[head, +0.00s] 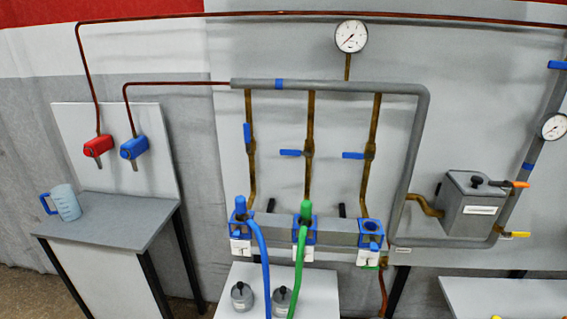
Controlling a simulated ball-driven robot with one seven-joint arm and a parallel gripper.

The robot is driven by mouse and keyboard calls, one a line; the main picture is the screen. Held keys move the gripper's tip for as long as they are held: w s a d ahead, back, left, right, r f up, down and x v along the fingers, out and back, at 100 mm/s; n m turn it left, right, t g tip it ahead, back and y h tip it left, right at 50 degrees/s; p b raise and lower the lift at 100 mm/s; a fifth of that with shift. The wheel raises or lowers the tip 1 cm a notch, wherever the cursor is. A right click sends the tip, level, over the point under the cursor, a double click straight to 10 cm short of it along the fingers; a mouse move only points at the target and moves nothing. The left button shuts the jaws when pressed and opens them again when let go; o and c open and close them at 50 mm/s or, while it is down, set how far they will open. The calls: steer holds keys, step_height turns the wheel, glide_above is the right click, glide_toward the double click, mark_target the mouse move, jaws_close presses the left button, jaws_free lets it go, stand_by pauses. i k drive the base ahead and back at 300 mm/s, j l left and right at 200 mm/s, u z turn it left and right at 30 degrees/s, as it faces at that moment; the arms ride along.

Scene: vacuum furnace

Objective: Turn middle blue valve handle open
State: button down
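Three brass pipes drop from the grey manifold pipe (330,86), each with a blue valve handle. The middle blue valve handle (290,152) sticks out level to the left, crosswise to its pipe (310,115). The left blue valve handle (247,133) stands upright, in line with its pipe. The right blue valve handle (353,155) also sticks out level to the left, crosswise to its pipe. My gripper is not in view, and nothing is seen touching the handles.
Below the valves is a grey block with blue fittings (371,228), a blue hose (263,255) and a green hose (298,262). A low white table (318,290) stands in front. A side table (110,222) with a blue jug (66,203) is at left. A gauge (351,36) hangs above.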

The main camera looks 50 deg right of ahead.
mark_target(282, 151)
steer(key=i+u, duration=0.2)
steer(key=i+j, duration=0.1)
steer(key=i, duration=2)
steer(key=l+z, duration=0.1)
steer(key=z, duration=0.8)
